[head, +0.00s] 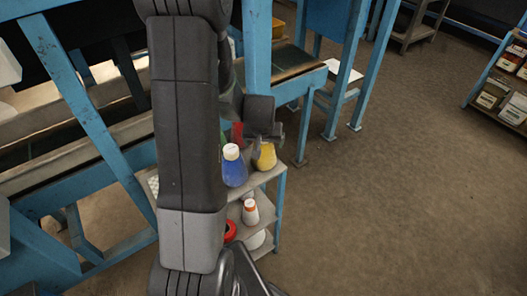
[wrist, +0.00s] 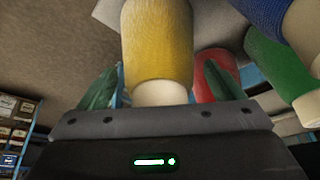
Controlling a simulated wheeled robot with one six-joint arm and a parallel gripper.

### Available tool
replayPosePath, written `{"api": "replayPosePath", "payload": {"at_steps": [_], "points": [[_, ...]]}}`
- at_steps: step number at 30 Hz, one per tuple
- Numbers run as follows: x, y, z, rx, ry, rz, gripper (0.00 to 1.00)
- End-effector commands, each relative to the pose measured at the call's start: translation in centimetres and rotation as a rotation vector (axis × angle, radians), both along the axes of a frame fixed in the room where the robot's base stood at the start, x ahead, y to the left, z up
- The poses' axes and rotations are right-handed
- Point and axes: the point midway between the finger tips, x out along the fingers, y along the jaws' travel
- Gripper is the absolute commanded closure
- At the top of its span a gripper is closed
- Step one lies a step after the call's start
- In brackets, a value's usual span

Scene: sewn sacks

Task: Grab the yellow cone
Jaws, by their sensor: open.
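The yellow cone (head: 266,158) stands at the right end of the top shelf of a small rack in the head view. In the wrist view the yellow cone (wrist: 158,40) is large and central, its pale cap near the gripper body. My gripper (head: 264,133) is over the cone and partly covers it in the head view. In the wrist view the two dark green fingers of my gripper (wrist: 161,88) are apart, one on each side of the cone's capped end. I cannot tell whether they touch it.
A blue cone (head: 235,170) with a white cap stands close left of the yellow one. Red (wrist: 215,75) and green (wrist: 278,65) cones show nearby in the wrist view. The grey rack (head: 270,176) has lower shelves with a white bottle (head: 250,213). Open floor lies right.

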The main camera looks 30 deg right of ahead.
Motion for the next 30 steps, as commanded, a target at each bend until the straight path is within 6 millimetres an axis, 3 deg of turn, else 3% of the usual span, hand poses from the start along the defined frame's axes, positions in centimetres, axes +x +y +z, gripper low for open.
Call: {"api": "replayPosePath", "payload": {"at_steps": [2, 9, 10, 20, 30], "points": [[0.0, 0.0, 0.0, 0.000, 0.000, 0.000, 0.14], [0.0, 0.0, 0.0, 0.000, 0.000, 0.000, 0.61], [0.0, 0.0, 0.0, -0.001, -0.001, 0.000, 0.64], [0.1, -0.1, 0.7, -0.002, -0.003, 0.000, 0.65], [0.1, -0.1, 6.1, -0.004, -0.006, -0.001, 0.65]]}}
